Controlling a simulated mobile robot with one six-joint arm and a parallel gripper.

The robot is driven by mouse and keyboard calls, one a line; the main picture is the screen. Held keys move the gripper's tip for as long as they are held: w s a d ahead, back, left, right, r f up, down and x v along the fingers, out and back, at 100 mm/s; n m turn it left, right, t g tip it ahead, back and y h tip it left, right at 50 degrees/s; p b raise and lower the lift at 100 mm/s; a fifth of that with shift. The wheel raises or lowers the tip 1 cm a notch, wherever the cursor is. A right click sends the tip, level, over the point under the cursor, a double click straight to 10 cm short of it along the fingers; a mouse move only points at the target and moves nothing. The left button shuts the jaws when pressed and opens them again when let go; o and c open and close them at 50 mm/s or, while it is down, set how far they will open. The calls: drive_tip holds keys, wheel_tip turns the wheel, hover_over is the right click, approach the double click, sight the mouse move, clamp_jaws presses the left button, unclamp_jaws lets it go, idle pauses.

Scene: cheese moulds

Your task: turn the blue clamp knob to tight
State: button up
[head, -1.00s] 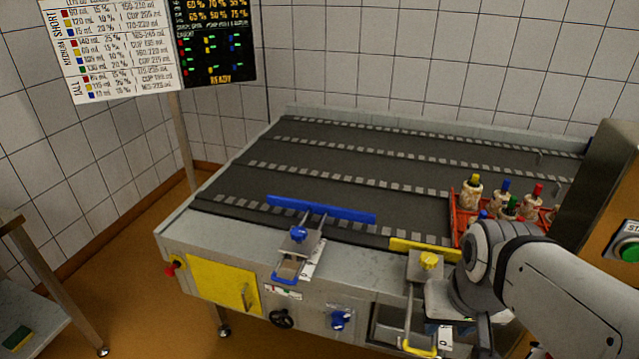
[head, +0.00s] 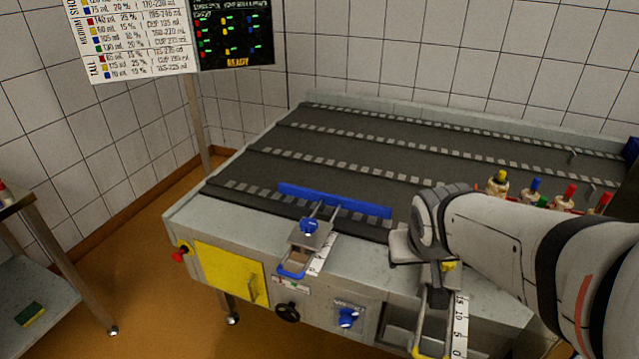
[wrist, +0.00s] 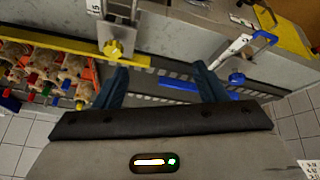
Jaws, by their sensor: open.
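The blue clamp knob (head: 309,226) sits on a metal clamp block at the near edge of the conveyor, behind a blue handle (head: 291,272) and beside a white scale. A long blue guide bar (head: 335,200) is joined to this clamp by rods. In the wrist view the knob (wrist: 236,78) is right of my gripper (wrist: 161,78), beyond the right finger. My gripper is open, with nothing between its fingers, and is apart from the knob. In the head view my arm is right of the blue clamp, above the yellow clamp.
A yellow clamp knob (wrist: 113,50) and yellow bar (wrist: 75,45) are left in the wrist view. Filled bottles with coloured caps stand in a red crate (wrist: 88,70). Another blue knob (head: 347,317) and a black handwheel (head: 287,312) are on the front panel.

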sight(315, 229)
drive_tip(key=w+a+f+n+t+y+b, duration=0.1)
drive_tip(key=w+f+n+t+b, duration=0.2)
drive_tip(key=w, duration=0.6)
drive_tip(key=w+a+f+t+y+b, duration=0.1)
drive_tip(key=w+a+f+t+b, duration=0.25)
drive_tip(key=w, duration=0.55)
drive_tip(key=w+a+f+n+y+b, duration=0.1)
drive_tip(key=a+f+n+y+b, duration=0.1)
drive_tip(key=a+f+y+b, duration=0.1)
drive_tip(key=w+a+f+n+y+b, duration=0.1)
drive_tip(key=a+f+n+y+b, duration=0.1)
drive_tip(key=a+f+y+b, duration=0.1)
drive_tip(key=w+a+f+n+y+b, duration=0.1)
drive_tip(key=a+f+n+y+b, duration=0.1)
drive_tip(key=y, duration=0.4)
drive_tip(key=shift+w+a+f+n+g+y+b, duration=0.15)
drive_tip(key=shift+w+a+f+g+y+b, duration=0.1)
drive_tip(key=shift+a+f, duration=0.4)
drive_tip(key=shift+w+a+f+n+g+y+b, duration=0.15)
drive_tip(key=shift+a+f+b, duration=0.1)
drive_tip(key=shift+a+f, duration=0.35)
drive_tip(key=shift+a, duration=0.15)
drive_tip(key=b+x, duration=0.1)
drive_tip(key=x, duration=0.6)
drive_tip(key=shift+a+r, duration=0.15)
drive_tip(key=shift+a, duration=0.05)
drive_tip(key=shift+c, duration=0.5)
